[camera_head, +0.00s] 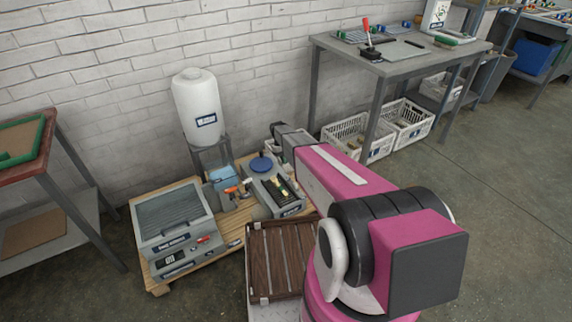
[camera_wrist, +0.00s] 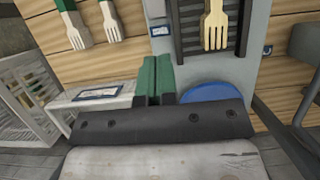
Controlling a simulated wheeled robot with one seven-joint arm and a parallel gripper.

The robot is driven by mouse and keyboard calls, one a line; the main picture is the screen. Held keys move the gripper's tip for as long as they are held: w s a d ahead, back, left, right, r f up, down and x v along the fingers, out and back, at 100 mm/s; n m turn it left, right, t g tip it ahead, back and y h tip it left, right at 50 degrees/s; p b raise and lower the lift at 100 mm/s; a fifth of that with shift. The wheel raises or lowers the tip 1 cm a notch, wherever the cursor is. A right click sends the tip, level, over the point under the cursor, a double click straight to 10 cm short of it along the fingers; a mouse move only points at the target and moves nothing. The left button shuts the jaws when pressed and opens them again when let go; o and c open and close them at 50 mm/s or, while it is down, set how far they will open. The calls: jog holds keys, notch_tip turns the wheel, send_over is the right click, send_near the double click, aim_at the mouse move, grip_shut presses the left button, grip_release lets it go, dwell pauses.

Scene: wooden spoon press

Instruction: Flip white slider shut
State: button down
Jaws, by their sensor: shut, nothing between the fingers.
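My gripper (camera_wrist: 157,72) shows in the wrist view with its two green fingers pressed together and nothing between them. It is over the grey machine (camera_wrist: 178,58), just left of the blue disc (camera_wrist: 213,92). In the head view the machine (camera_head: 262,190) stands on a wooden pallet, with its blue disc (camera_head: 261,164) and a dark slotted tray. A white block with a label (camera_wrist: 105,108) lies left of my fingers in the wrist view; I cannot tell whether it is the white slider. My gripper body hides part of the machine.
A wooden fork (camera_wrist: 214,25) lies on the dark tray. Two more forks with green handles lie on the boards. A grey lidded unit (camera_head: 175,220), a white tank (camera_head: 198,105) and a brown slatted crate (camera_head: 280,255) stand around the machine. White crates (camera_head: 358,138) sit beneath the back table.

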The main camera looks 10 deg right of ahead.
aim_at(296, 186)
jog(key=x, duration=0.8)
jog(key=shift+f, duration=0.1)
jog(key=shift+s+d+r, duration=0.1)
jog(key=shift+s+d, duration=0.1)
jog(key=shift+s, duration=0.4)
jog(key=shift+s+d+r, duration=0.1)
jog(key=shift+s+d, duration=0.15)
jog(key=shift+s, duration=0.4)
jog(key=shift+s+d+f, duration=0.1)
jog(key=shift+s+d, duration=0.15)
jog(key=shift+s, duration=0.4)
jog(key=s, duration=0.1)
jog(key=s+d, duration=0.1)
jog(key=s, duration=0.2)
jog(key=shift+s+d, duration=0.2)
jog(key=shift+d, duration=0.2)
jog(key=shift+s+d, duration=0.1)
